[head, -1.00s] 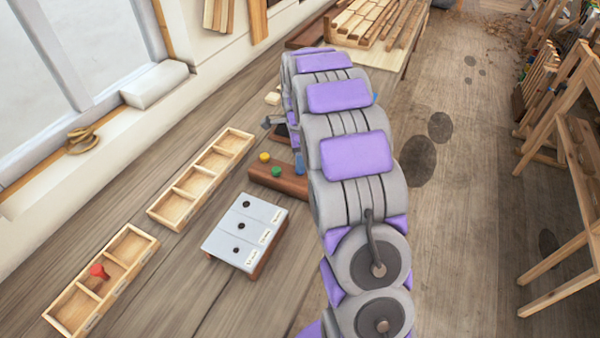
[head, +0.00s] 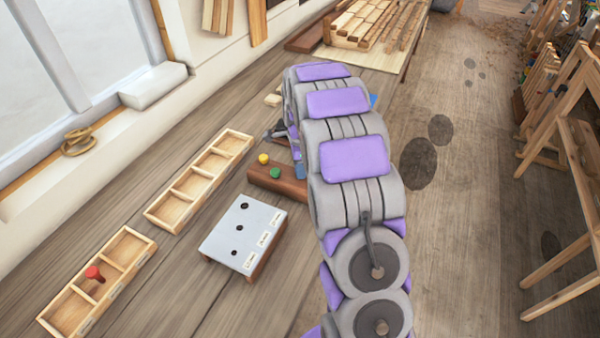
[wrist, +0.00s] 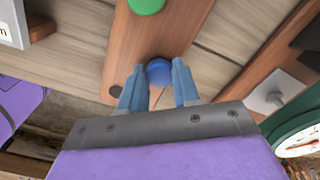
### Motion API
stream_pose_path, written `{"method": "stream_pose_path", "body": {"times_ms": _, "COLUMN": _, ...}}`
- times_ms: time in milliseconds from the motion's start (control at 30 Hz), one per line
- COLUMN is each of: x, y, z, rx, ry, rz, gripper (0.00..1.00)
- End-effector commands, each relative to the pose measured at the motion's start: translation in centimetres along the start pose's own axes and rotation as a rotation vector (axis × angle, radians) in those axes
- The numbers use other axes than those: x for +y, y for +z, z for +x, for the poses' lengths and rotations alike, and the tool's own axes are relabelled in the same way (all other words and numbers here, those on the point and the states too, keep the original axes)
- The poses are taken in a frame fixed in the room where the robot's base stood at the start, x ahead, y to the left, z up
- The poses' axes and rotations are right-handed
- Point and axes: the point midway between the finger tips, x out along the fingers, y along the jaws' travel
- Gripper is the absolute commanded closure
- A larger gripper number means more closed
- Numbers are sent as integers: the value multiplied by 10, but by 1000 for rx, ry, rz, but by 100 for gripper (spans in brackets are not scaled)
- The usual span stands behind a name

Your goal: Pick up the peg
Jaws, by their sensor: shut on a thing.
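A blue peg (wrist: 158,72) with a round top stands at the wooden peg block (wrist: 160,40) in the wrist view. My gripper (wrist: 158,80) has its two blue fingers on either side of this peg, shut on it. In the head view my arm hides most of the gripper and the peg. A green peg (head: 275,173) and a yellow peg (head: 263,159) stand in the same block (head: 285,183). A red peg (head: 95,273) stands in a compartment of the near wooden tray (head: 140,240).
A grey board with several holes and labels (head: 225,225) stands left of my arm. A second divided tray (head: 240,137) lies beyond it, empty. In the wrist view a round dial (wrist: 300,140) is at the right. Window sill (head: 20,195) borders the left.

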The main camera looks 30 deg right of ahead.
Motion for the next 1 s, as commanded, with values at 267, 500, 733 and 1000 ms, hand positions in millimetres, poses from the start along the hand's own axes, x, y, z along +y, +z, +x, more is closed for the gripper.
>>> {"method": "stream_pose_path", "body": {"times_ms": 267, "x": 0, "y": 0, "z": 0, "rx": 0, "ry": 0, "rz": 0, "gripper": 97}}
{"method": "stream_pose_path", "body": {"times_ms": 500, "x": 0, "y": 0, "z": -8, "rx": 0, "ry": -2, "rz": 0, "gripper": 97}}
{"method": "stream_pose_path", "body": {"times_ms": 733, "x": -1, "y": 0, "z": -43, "rx": 0, "ry": -4, "rz": 0, "gripper": 97}}
{"method": "stream_pose_path", "body": {"times_ms": 1000, "x": -1, "y": 0, "z": -91, "rx": 0, "ry": -3, "rz": 0, "gripper": 97}}
